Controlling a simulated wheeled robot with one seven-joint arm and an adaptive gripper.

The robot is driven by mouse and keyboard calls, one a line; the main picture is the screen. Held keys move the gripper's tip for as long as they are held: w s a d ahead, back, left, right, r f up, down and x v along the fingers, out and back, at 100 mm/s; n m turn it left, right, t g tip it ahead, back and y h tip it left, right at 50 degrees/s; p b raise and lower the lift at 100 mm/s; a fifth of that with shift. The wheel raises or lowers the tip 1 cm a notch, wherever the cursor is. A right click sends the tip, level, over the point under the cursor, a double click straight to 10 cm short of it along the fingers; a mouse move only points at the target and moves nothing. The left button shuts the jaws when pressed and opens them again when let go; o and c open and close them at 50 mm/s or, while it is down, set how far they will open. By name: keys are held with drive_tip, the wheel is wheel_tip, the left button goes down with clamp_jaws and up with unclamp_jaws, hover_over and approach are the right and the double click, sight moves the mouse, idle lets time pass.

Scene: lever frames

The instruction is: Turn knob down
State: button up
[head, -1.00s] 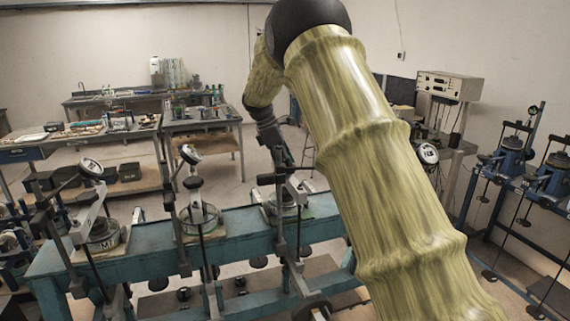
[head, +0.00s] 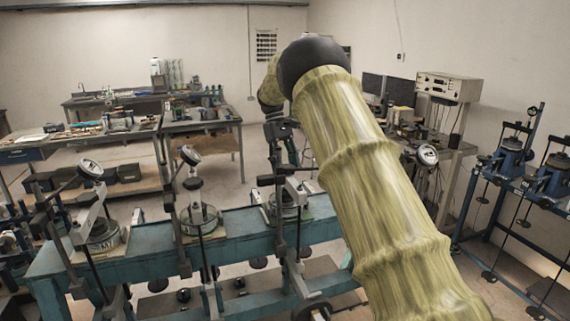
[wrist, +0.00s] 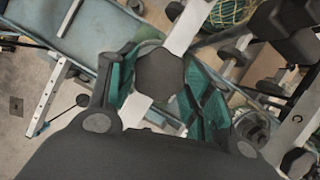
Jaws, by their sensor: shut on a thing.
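The knob (wrist: 160,74) is a dark, roughly hexagonal piece in the middle of the wrist view, with a pale metal bar (wrist: 188,25) running behind it. My gripper (wrist: 163,82) has its teal-padded fingers on both sides of the knob and is shut on it. In the head view my gripper (head: 282,137) is over the right-hand lever frame (head: 288,205) on the blue bench. The knob is too small and covered to make out in the head view.
The blue bench (head: 235,230) also carries more lever frames with dial gauges (head: 90,168) to the left. Another dial gauge (head: 427,155) stands right of my arm. A blue rack (head: 505,200) is at the far right. Open floor lies behind the bench.

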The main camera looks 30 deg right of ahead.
drive_tip(key=m, duration=0.2)
drive_tip(key=m+y, duration=0.1)
drive_tip(key=m, duration=0.1)
drive_tip(key=m+y, duration=0.1)
drive_tip(key=m, duration=0.1)
drive_tip(key=shift+d+r+t, duration=0.1)
drive_tip(key=shift+d+t, duration=0.15)
drive_tip(key=shift+t, duration=0.15)
drive_tip(key=m+y, duration=0.1)
drive_tip(key=m, duration=0.2)
drive_tip(key=m+t+y, duration=0.1)
drive_tip(key=m, duration=0.2)
drive_tip(key=shift+s+d+t, duration=0.1)
drive_tip(key=shift+s+t, duration=0.1)
drive_tip(key=shift+t, duration=0.1)
drive_tip(key=o, duration=1)
drive_tip(key=shift+d, duration=0.1)
drive_tip(key=shift+o, duration=0.2)
drive_tip(key=v, duration=1.1)
drive_tip(key=shift+w+d+r, duration=0.2)
drive_tip(key=shift+r, duration=0.1)
